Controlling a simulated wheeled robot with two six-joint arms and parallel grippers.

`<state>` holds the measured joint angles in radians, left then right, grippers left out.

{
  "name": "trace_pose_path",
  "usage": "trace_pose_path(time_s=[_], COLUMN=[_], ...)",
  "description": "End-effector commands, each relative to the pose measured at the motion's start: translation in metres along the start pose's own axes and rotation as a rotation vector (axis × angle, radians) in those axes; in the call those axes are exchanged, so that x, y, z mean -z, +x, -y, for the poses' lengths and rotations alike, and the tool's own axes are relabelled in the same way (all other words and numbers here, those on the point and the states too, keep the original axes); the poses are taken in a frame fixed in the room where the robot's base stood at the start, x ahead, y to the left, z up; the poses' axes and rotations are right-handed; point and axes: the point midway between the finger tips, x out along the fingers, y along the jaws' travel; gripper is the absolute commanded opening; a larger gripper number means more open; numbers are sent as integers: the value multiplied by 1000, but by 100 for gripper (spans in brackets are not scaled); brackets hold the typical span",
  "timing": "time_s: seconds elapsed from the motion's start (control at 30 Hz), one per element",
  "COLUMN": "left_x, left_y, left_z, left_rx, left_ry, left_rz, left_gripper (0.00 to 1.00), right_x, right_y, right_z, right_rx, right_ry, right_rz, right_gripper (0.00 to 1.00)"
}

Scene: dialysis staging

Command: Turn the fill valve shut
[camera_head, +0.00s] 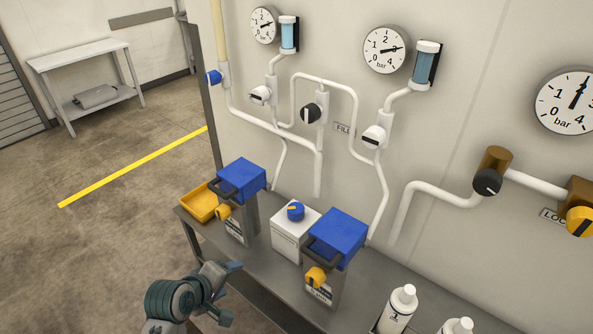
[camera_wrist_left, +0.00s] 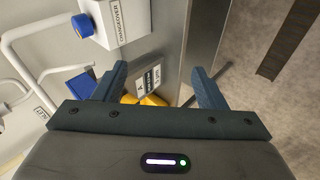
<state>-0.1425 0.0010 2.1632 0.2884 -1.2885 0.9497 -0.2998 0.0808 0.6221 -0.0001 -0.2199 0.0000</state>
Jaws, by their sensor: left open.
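A "FILL" label (camera_head: 343,128) is on the wall, partly hidden by a white pipe. The nearest knob to its left is a black valve knob (camera_head: 311,113) with a pale bar mark, on a white vertical pipe. I take this as the fill valve. My left gripper (camera_head: 231,292) is low at the front left, in front of the bench edge and well below and apart from the valve. It is open and empty, and its two fingers (camera_wrist_left: 160,82) stand wide apart in the left wrist view. My right gripper is not in view.
Blue-topped jugs (camera_head: 337,240), a white box with a blue knob (camera_head: 297,232), a yellow tray (camera_head: 201,204) and white bottles (camera_head: 398,308) crowd the grey bench (camera_head: 375,266). White-handled valves (camera_head: 374,136) flank the black knob. Gauges (camera_head: 386,49) hang above.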

Motion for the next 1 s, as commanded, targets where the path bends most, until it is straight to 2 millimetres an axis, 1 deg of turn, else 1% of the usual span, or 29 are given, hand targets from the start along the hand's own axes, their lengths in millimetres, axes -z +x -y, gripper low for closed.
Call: trace_pose_path(time_s=[0.03,0.07,0.1,0.17,0.2,0.27,0.3,0.37,0.4,0.5,0.6,0.63,0.7,0.8,0.87,1.0], left_x=[9,13,19,27,33,41,46,52,57,64,69,70,71,72,72,70], left_y=[6,9,13,18,19,20,20,17,14,5,-3,-5,-8,-7,-3,11], left_z=[-34,-53,-78,-117,-143,-182,-208,-246,-269,-316,-348,-354,-364,-372,-377,-394], left_rx=[-74,-117,-173,-255,-308,-380,-424,-480,-510,-561,-583,-586,-590,-590,-589,-588], left_ry=[-116,-195,-303,-467,-575,-735,-840,-987,-1076,-1263,-1387,-1412,-1455,-1478,-1480,-1478], left_rz=[7,18,38,80,116,182,232,315,371,504,606,628,663,684,684,683], left_gripper=[65,65,65,65,65,65,65,65,65,65,65,65,65,65,65,65], right_x=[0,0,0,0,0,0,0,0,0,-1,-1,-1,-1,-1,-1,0], right_y=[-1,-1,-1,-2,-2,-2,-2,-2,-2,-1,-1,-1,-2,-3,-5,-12], right_z=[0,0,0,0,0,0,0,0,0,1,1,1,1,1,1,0], right_rx=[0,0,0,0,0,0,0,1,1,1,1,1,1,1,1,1], right_ry=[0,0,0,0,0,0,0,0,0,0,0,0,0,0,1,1], right_rz=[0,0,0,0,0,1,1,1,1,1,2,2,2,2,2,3], right_gripper=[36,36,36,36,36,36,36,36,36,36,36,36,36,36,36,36])
